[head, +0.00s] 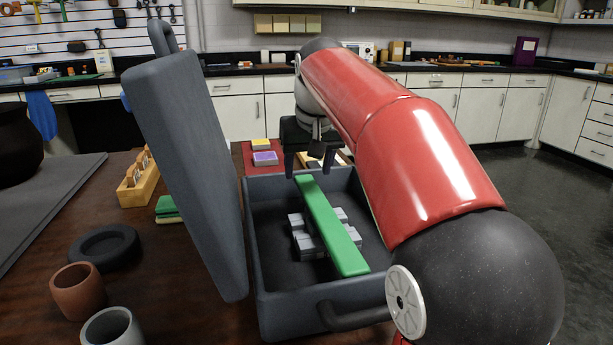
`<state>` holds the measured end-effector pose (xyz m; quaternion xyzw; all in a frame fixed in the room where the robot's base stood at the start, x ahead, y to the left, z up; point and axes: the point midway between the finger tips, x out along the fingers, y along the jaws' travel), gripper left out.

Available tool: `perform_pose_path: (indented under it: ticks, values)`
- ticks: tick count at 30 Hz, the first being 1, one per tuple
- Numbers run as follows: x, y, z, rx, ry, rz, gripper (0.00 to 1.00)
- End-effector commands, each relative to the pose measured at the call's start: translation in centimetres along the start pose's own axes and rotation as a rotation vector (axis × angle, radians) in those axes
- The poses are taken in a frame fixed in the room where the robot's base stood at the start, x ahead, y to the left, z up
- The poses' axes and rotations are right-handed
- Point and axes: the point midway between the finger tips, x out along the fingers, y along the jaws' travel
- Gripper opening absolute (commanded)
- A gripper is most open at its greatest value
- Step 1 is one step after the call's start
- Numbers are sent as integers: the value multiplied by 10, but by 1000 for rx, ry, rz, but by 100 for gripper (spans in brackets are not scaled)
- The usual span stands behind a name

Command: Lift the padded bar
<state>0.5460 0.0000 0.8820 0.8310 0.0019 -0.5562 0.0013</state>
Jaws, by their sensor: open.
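A long green bar (331,226), which looks like the padded bar, lies at a slant inside an open grey case (265,300). It rests across grey blocks (306,242) that show on both sides of it. My gripper (308,172) is open and empty, with its fingers pointing down near the far wall of the case, around or just beyond the bar's far end. I cannot tell whether the fingers touch the bar or stand apart from it. My red arm hides part of the case's right side.
The case's lid (190,165) stands open on the left. A black ring (104,247), a brown cup (78,290) and a grey cup (111,328) stand left of it. A purple block (265,158) lies beyond the case.

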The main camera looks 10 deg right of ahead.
Motion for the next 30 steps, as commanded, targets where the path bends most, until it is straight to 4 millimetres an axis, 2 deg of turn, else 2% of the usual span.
perform_pose_path:
  ticks: [1, 6, 16, 27, 30]
  values:
    - [9, 0, 1, 0, -1, 0, 58]
    - [24, 0, 0, 0, 0, 0, 58]
    - [28, 0, 0, 0, 1, 0, 58]
    - [28, 0, 0, 0, 1, 0, 10]
    - [28, 0, 0, 0, 1, 0, 0]
